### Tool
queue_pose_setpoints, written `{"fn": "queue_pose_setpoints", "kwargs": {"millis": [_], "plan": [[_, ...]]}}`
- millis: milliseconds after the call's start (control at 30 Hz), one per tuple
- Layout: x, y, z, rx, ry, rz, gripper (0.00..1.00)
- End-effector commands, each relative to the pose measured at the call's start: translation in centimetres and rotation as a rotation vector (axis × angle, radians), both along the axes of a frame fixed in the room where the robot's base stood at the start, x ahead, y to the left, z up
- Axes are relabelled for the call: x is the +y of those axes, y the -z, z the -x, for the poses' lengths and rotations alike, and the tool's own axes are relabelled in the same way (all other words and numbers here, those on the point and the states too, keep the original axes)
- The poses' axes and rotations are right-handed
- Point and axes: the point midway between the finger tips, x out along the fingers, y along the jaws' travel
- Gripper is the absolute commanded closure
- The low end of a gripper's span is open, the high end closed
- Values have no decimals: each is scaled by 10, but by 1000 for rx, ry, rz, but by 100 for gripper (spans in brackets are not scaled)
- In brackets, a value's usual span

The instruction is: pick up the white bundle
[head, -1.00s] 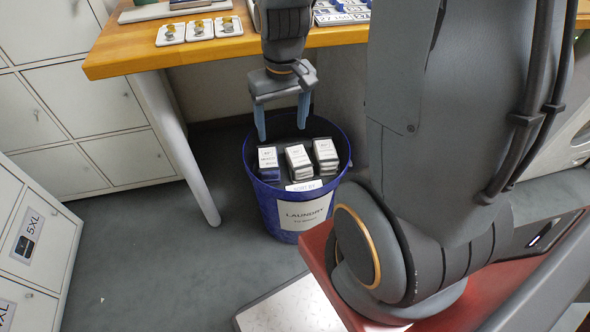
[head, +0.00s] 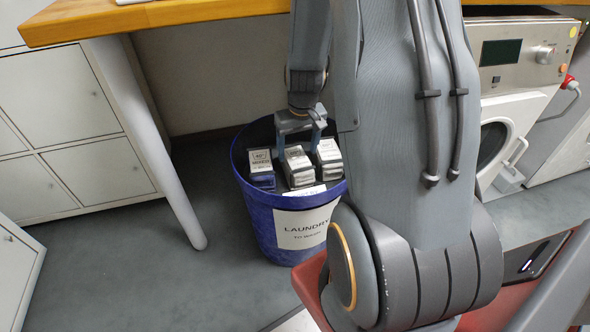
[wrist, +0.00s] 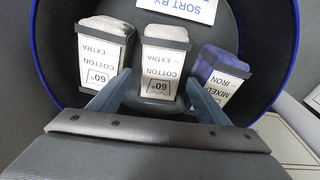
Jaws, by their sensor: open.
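Three labelled bundles stand in a row in a blue laundry tub (head: 262,222). The middle bundle (head: 299,170) is whitish grey; its tag in the wrist view (wrist: 163,62) reads cotton extra 60°. A second pale bundle (head: 329,158), at right in the head view and left in the wrist view (wrist: 100,55), has a similar tag. The blue bundle (head: 262,175) is tagged mixed iron. My gripper (head: 298,150) is open and empty, fingers pointing down. In the wrist view its fingers (wrist: 159,82) lie on either side of the middle bundle's near end; contact is unclear.
The tub's rim (wrist: 297,45) surrounds the bundles closely. A metal table leg (head: 165,165) stands left of the tub. A white washing machine (head: 510,130) is at right.

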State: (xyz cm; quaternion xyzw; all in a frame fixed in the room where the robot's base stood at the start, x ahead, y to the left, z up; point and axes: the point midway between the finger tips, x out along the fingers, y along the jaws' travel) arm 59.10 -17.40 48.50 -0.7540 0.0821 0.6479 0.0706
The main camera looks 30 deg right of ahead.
Motion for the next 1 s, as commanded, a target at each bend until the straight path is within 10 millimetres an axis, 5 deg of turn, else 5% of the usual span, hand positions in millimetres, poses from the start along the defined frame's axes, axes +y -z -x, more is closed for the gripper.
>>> {"fn": "queue_pose_setpoints", "kwargs": {"millis": [600,833,1000], "plan": [[1,69,-6,2,-1,0,30],[0,69,-6,1,-1,0,30],[0,69,-6,1,-1,0,57]]}}
